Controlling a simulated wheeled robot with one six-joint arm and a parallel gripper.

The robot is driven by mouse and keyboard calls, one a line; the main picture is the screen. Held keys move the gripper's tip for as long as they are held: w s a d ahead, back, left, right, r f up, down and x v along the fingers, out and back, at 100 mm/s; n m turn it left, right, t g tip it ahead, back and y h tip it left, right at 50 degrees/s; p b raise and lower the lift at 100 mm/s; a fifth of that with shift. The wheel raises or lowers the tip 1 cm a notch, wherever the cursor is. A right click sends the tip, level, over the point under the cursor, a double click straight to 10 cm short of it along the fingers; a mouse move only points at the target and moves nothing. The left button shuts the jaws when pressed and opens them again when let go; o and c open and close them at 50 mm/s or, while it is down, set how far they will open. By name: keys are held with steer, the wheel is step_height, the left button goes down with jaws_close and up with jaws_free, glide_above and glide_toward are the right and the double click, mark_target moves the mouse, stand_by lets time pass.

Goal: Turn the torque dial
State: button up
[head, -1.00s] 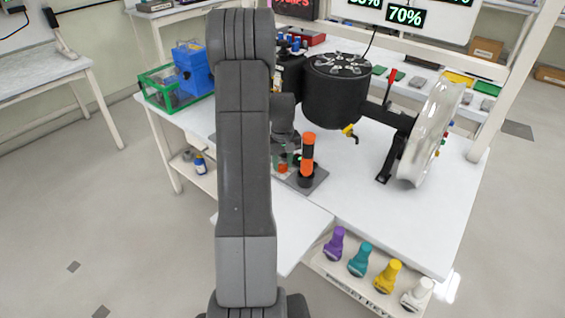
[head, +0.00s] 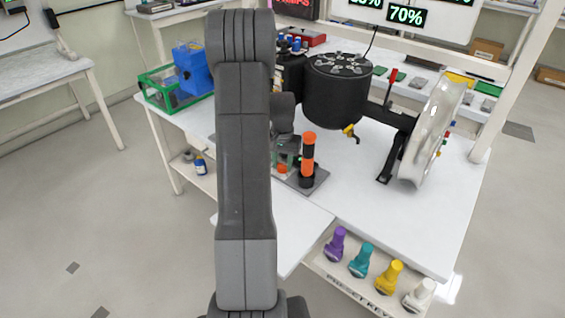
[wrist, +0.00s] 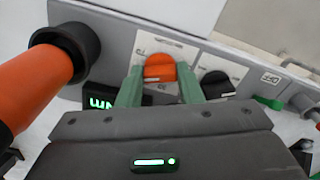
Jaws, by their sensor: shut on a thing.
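An orange dial (wrist: 159,68) sits on a grey panel (wrist: 110,30) under a white label. The label's text is too small to read for sure. My gripper (wrist: 160,88) has its two green fingers on either side of the orange dial, shut on it. In the head view my gripper (head: 284,160) is partly hidden behind my arm, and the orange dial (head: 282,169) shows small just below it.
A black dial (wrist: 216,84) is close right of the fingers. A thick orange-and-black handle (wrist: 42,75) stands close on the left; it also shows in the head view (head: 308,152). A black drum (head: 338,95) and wheel (head: 432,130) stand on the white table (head: 365,215).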

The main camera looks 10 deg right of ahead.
mark_target(282, 165)
stand_by(0.4)
steer(key=o, duration=1)
step_height(282, 165, up, 14)
steer(key=shift+f, duration=0.1)
steer(key=shift+f, duration=0.1)
step_height(282, 165, down, 14)
steer(key=shift+r, duration=0.15)
steer(key=shift+r, duration=0.1)
stand_by(0.4)
